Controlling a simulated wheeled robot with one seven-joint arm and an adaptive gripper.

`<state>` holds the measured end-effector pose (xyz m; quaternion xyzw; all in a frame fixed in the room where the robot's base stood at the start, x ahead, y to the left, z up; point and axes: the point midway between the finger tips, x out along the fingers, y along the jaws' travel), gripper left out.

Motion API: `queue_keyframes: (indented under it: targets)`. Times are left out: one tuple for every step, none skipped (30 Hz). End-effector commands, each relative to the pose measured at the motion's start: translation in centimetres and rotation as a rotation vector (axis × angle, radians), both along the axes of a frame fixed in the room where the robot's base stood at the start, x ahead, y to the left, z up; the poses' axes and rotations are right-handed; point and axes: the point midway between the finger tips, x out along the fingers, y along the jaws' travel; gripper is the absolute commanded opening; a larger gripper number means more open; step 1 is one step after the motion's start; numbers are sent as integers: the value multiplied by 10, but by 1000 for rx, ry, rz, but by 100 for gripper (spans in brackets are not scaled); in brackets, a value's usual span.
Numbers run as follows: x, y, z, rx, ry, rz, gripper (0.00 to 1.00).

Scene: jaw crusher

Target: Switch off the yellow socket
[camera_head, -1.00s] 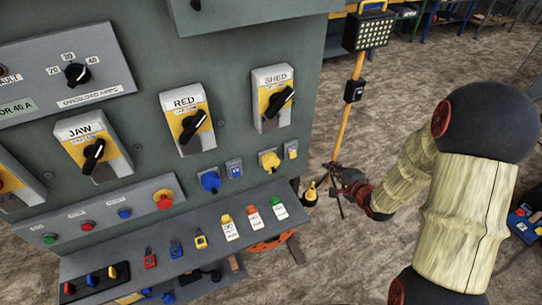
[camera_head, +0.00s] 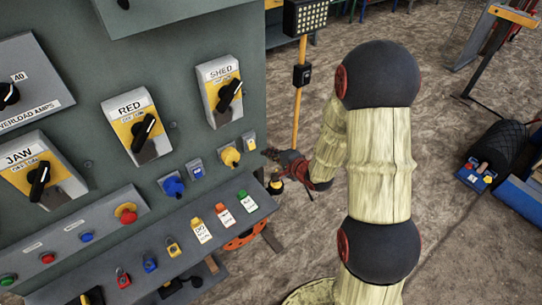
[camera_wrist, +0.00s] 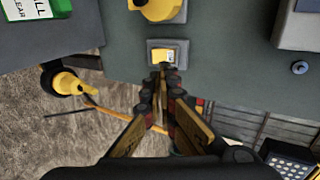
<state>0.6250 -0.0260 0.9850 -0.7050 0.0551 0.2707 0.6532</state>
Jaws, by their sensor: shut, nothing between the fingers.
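The yellow socket (camera_head: 230,157) is a round yellow fitting on the green panel, under the SHED switch. A small switch with a yellow rocker (camera_head: 249,143) sits just right of it. In the wrist view the rocker (camera_wrist: 164,54) is in its grey frame, with part of the yellow socket (camera_wrist: 160,8) above it. My gripper (camera_wrist: 169,72) is shut and empty, its tips at the frame's lower edge, overlapping the rocker's edge in the picture. I cannot tell whether they touch. In the head view my gripper (camera_head: 270,154) is just right of the switch.
A yellow plug (camera_wrist: 66,83) sticks out below and left in the wrist view. A blue socket (camera_head: 173,187) and its blue switch (camera_head: 197,170) are further left. Coloured padlocks and tags line the ledge below. A lamp stand (camera_head: 298,100) rises behind my arm.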

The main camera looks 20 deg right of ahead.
Motion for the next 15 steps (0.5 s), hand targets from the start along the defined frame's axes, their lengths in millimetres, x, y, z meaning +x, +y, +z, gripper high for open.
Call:
queue_keyframes:
  targets:
    - [9, 4, -8, 0, 1, 2, 0]
    - [14, 5, -10, 0, 0, 2, 0]
    - [21, 8, -14, 0, 1, 3, 0]
    - [26, 9, -17, 0, 1, 2, 0]
    - [31, 11, -19, 0, -1, 1, 0]
    - [38, 13, -23, 0, 0, 2, 0]
    - [42, 15, -25, 0, 1, 2, 0]
    - [47, 16, -28, -1, 1, 3, 0]
    - [53, 18, -31, -1, 1, 1, 0]
    - [57, 19, -33, 0, 0, 1, 0]
    - [61, 20, -35, 0, 0, 1, 0]
    - [66, 22, -37, 0, 0, 1, 0]
    - [69, 23, -38, 0, -1, 1, 0]
    - [72, 24, -40, 0, 0, 1, 0]
    - [74, 25, -42, 0, 1, 1, 0]
